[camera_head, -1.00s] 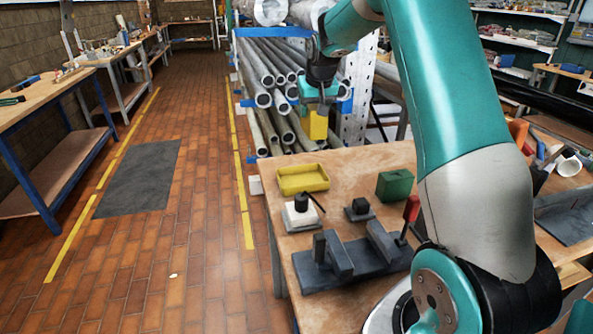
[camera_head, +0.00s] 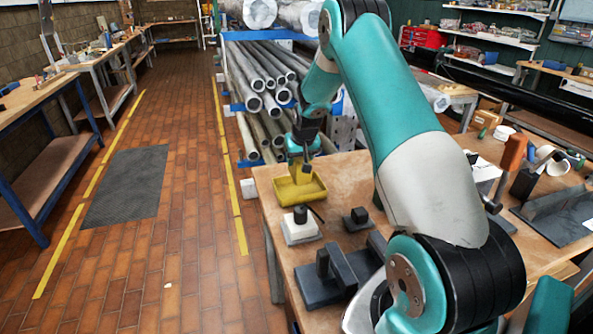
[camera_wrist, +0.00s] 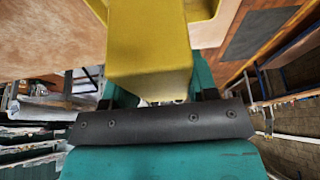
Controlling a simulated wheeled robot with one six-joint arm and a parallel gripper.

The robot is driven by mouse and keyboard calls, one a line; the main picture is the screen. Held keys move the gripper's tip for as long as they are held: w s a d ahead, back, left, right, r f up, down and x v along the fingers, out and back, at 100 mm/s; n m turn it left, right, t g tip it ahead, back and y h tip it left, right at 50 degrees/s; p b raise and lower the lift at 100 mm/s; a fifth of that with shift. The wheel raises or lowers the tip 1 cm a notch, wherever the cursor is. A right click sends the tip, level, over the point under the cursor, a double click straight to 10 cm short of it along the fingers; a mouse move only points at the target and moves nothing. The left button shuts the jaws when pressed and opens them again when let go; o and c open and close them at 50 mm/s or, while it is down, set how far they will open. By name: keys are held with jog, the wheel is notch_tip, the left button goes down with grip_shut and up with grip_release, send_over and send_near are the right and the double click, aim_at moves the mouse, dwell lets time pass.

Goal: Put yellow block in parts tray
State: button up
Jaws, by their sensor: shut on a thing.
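The yellow block (camera_head: 301,175) is held upright between the fingers of my gripper (camera_head: 302,163). Its lower end is over or inside the yellow parts tray (camera_head: 303,198), and I cannot tell whether it touches the tray floor. In the wrist view the block (camera_wrist: 150,62) fills the middle, between the teal fingers of my gripper (camera_wrist: 155,90). The tray's yellow wall (camera_wrist: 205,9) shows behind it at the top. The tray sits near the far left corner of the wooden bench (camera_head: 345,170).
A white block with a black knob (camera_head: 300,229) stands just in front of the tray. A small dark block (camera_head: 356,219) is to its right, and a dark fixture (camera_head: 330,277) lies nearer. A rack of metal pipes (camera_head: 265,90) stands behind the bench.

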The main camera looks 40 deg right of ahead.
jog(key=shift+f+p, duration=0.55)
jog(key=shift+f, duration=2.25)
jog(key=shift+f, duration=0.1)
jog(key=o, duration=1.2)
jog(key=shift+a, duration=0.1)
